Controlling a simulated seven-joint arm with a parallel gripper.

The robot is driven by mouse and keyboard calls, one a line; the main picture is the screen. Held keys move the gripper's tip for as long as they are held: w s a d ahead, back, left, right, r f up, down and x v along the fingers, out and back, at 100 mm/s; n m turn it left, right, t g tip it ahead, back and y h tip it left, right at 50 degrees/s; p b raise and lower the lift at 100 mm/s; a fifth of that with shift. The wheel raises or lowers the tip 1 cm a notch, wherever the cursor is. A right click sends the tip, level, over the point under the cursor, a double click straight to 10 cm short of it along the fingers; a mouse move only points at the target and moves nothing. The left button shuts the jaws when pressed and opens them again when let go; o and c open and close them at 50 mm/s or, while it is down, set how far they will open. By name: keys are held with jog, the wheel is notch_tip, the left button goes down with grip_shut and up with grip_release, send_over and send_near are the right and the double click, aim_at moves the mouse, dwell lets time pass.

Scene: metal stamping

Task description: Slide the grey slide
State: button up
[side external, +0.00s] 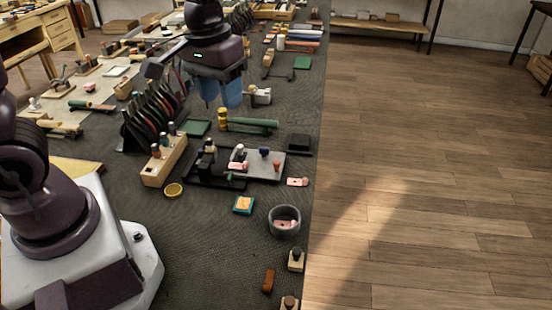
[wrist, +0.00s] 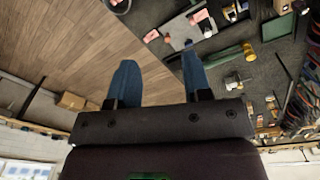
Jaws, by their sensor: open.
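The grey slide (side external: 266,172) is a flat light-grey plate on a black base (side external: 205,178) in the middle of the bench. An orange-brown knob (side external: 276,166) and a pink piece (side external: 238,166) show on it. The slide also shows near the top of the wrist view (wrist: 181,30), small and partly unclear. My gripper (side external: 219,95) has blue fingers and is open and empty. It hangs above the bench, farther back than the slide and apart from it. The wrist view shows the fingers (wrist: 160,80) spread with nothing between them.
A wooden block with stampers (side external: 163,163) stands left of the base. A rack of dark discs (side external: 152,115) is behind it. A pink tag (side external: 297,182) and a grey bowl (side external: 284,221) are near the right bench edge.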

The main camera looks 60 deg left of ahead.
aim_at(277, 162)
jog(key=w+a+f+n+g, duration=0.1)
jog(key=w+a+f+n, duration=0.2)
jog(key=w+f+n, duration=1)
jog(key=shift+n, duration=0.5)
jog(key=f, duration=0.7)
jog(key=w+f, duration=0.1)
jog(key=f, duration=0.3)
jog(key=shift+a, duration=0.15)
grip_shut()
